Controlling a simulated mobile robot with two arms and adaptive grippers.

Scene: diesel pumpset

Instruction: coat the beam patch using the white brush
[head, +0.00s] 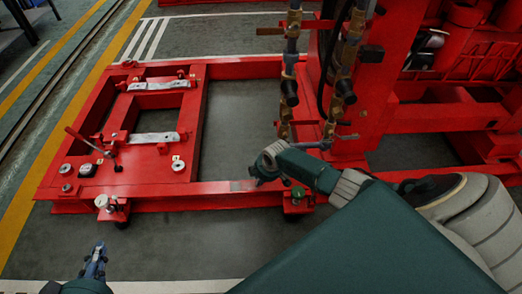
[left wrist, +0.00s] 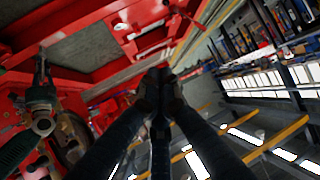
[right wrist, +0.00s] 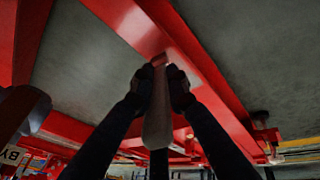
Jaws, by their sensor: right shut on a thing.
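The beam patch (head: 243,185) is a dull greyish area on top of the red frame's near beam in the head view. My right gripper (head: 262,176) is just right of it, over the beam. In the right wrist view my right gripper (right wrist: 158,78) is shut on the white brush (right wrist: 157,120). The brush's pale handle points toward the camera, and its far end is at or very near the red beam; I cannot tell if it touches. My left gripper (head: 98,262) is low at the left, apart from the frame. Its fingers (left wrist: 160,82) look closed and empty in the left wrist view.
The red base frame (head: 150,193) carries small clamps, discs and a lever (head: 83,139). Upright pipes (head: 290,80) and a red stand (head: 355,120) rise behind my right gripper. A green-topped fitting (head: 297,194) sits beside it. Floor at the front is clear.

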